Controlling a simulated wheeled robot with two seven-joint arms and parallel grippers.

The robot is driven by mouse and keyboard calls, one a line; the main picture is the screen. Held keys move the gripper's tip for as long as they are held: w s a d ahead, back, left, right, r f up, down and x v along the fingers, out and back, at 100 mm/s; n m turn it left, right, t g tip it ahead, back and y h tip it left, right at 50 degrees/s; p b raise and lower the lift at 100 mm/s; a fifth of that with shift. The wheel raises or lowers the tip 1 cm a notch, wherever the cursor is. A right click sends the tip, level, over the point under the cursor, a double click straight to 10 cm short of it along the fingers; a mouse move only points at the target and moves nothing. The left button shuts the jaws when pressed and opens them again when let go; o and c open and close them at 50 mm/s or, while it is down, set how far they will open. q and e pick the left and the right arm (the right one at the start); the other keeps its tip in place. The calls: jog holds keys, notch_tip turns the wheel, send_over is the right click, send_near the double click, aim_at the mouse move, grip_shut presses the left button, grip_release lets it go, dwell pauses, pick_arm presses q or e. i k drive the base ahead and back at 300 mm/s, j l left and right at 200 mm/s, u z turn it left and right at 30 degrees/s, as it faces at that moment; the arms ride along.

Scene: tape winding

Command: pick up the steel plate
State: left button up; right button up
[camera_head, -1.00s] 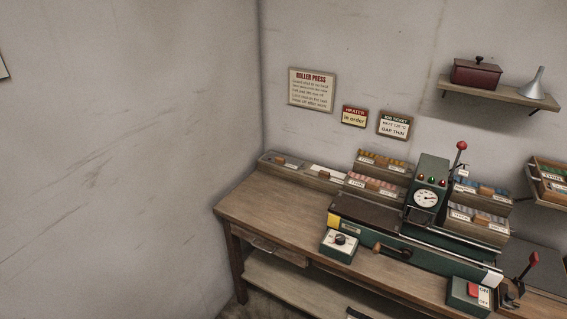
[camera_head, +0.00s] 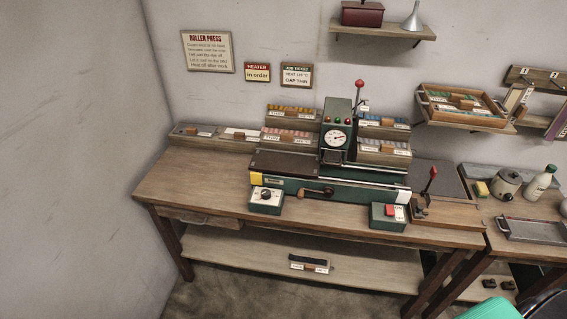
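I cannot single out the steel plate for certain. A dark grey flat slab (camera_head: 437,178) lies on the bench to the right of the roller press, behind a small red-knobbed lever. A grey metal tray (camera_head: 532,230) with raised edges lies on the right-hand table. The green roller press (camera_head: 337,138) stands on the wooden bench, with a round dial and a red-knobbed lever on top. Neither of my grippers is in view.
A dial box (camera_head: 266,199) and a red-switch box (camera_head: 388,216) sit at the bench's front. Bench space at the left is clear. A lower shelf (camera_head: 262,260) holds a dark block (camera_head: 309,263). A pot (camera_head: 507,184) and white bottle (camera_head: 540,183) stand at right.

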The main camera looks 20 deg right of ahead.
aim_at(183, 129)
jog(key=i+j, duration=0.15)
jog(key=i, duration=0.55)
jog(key=i+z, duration=0.2)
jog(key=z, duration=0.15)
jog(key=i+j+z, duration=0.15)
jog(key=z, duration=0.2)
jog(key=i+j+z, duration=0.2)
jog(key=z, duration=0.55)
jog(key=i+j, duration=0.05)
